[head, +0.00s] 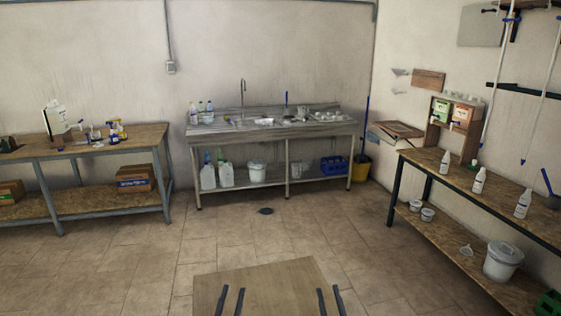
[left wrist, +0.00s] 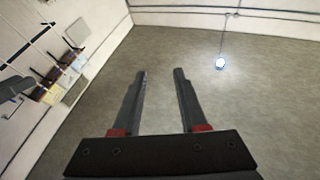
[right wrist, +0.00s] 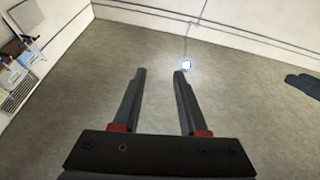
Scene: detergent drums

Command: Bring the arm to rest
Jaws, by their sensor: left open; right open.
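My left gripper (head: 233,290) shows at the bottom edge of the head view, its two dark fingers apart with nothing between them. It also shows in the left wrist view (left wrist: 159,72), open and empty, with the ceiling behind it. My right gripper (head: 327,288) is to its right at the same height in the head view, open and empty. It also shows in the right wrist view (right wrist: 160,72), pointing toward the ceiling. Both grippers appear in front of a bare wooden top (head: 270,275); I cannot tell their height above it.
A steel sink bench (head: 275,132) stands at the back wall. A wooden workbench (head: 105,143) with boxes and bottles stands at the left, and a shelf bench (head: 420,160) with bottles and buckets at the right. The tiled floor between them is mostly clear.

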